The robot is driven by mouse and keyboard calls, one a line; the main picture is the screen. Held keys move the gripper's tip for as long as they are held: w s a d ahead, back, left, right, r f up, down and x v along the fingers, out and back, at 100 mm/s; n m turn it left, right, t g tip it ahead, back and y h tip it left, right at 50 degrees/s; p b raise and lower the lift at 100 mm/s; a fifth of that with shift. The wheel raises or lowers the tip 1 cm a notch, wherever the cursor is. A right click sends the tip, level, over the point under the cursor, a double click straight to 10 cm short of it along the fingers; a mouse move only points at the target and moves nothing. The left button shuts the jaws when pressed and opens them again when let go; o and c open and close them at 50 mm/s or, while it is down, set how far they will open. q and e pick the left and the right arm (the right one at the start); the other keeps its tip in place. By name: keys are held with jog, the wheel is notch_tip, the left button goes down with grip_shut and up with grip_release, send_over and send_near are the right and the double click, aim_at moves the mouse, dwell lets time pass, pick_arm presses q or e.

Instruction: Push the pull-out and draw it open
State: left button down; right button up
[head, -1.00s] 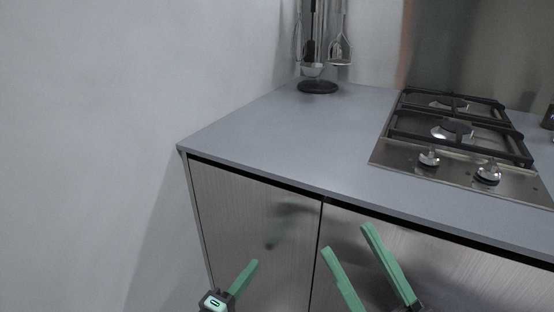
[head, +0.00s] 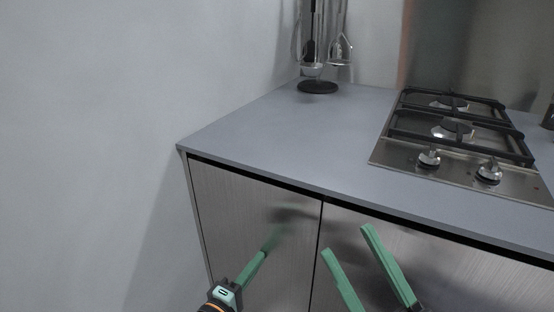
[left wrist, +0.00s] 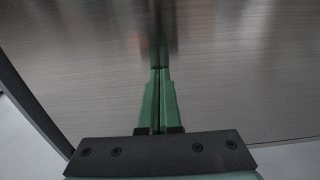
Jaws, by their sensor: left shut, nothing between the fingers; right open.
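The pull-out appears to be the narrow brushed-metal front (head: 240,200) at the left end of the counter, with no handle visible. It looks closed, flush beside the wider front (head: 440,260). My left gripper (head: 265,252) is shut and empty, its green fingers pointing at the narrow front near its middle. In the left wrist view the shut fingers (left wrist: 160,75) face the metal surface (left wrist: 80,80), close to their own reflection; I cannot tell whether they touch. My right gripper (head: 345,240) is open and empty in front of the wider front, right of the seam.
Above the fronts is a grey worktop (head: 290,140) with a gas hob (head: 455,135) at right. A utensil stand (head: 318,87) stands at the back. A plain wall (head: 90,130) is at left. The worktop's left part is clear.

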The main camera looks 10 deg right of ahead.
pick_arm(q)
jog(key=shift+w+d, duration=0.15)
jog(key=shift+w, duration=0.05)
jog(key=shift+s, duration=0.1)
jog(key=p+v, duration=0.1)
jog(key=v, duration=1.2)
